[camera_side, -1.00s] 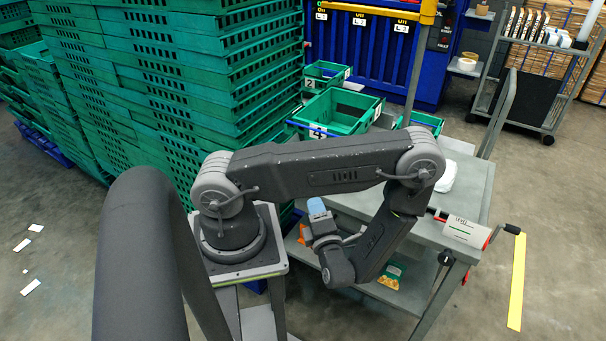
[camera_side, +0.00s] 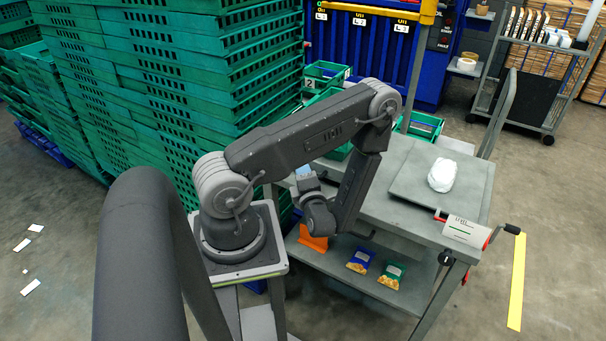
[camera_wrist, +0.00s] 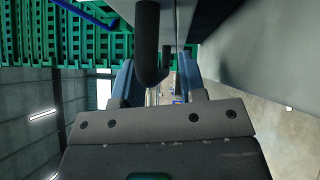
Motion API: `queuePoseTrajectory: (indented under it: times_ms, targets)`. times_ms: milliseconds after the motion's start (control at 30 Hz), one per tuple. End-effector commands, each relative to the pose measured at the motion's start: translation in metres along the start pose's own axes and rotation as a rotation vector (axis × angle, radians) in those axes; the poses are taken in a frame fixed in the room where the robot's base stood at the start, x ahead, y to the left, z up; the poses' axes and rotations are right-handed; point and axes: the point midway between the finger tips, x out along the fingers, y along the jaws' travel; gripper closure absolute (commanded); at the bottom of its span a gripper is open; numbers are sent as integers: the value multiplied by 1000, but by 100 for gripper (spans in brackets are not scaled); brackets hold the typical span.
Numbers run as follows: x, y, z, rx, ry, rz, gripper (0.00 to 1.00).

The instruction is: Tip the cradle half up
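The likely cradle is a grey plate (camera_side: 410,192) lying about flat on the trolley's top, though I cannot tell for sure. A white wrapped pack (camera_side: 442,175) rests on it. My gripper (camera_side: 304,174) is at the left side of the trolley, away from the pack, and partly hidden by my wrist. In the wrist view its two blue fingers (camera_wrist: 158,82) stand apart. A dark round-ended bar (camera_wrist: 147,45) comes down from above in front of the gap between them, overlapping the left finger. I cannot tell whether they touch it.
The trolley's lower shelf (camera_side: 345,283) holds an orange piece (camera_side: 313,241), a blue packet (camera_side: 361,260) and a green packet (camera_side: 391,274). Green crates (camera_side: 200,90) are stacked high behind my arm.

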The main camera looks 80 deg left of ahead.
Motion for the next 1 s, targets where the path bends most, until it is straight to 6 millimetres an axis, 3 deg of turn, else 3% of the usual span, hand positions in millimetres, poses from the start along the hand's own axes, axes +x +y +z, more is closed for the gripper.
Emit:
queuePoseTrajectory:
  times_ms: [267, 633, 1000]
  targets:
    - [1, 0, 0, 0, 0, 1, 64]
    - [0, 0, 0, 0, 0, 0, 99]
    - [0, 0, 0, 0, 0, 0, 100]
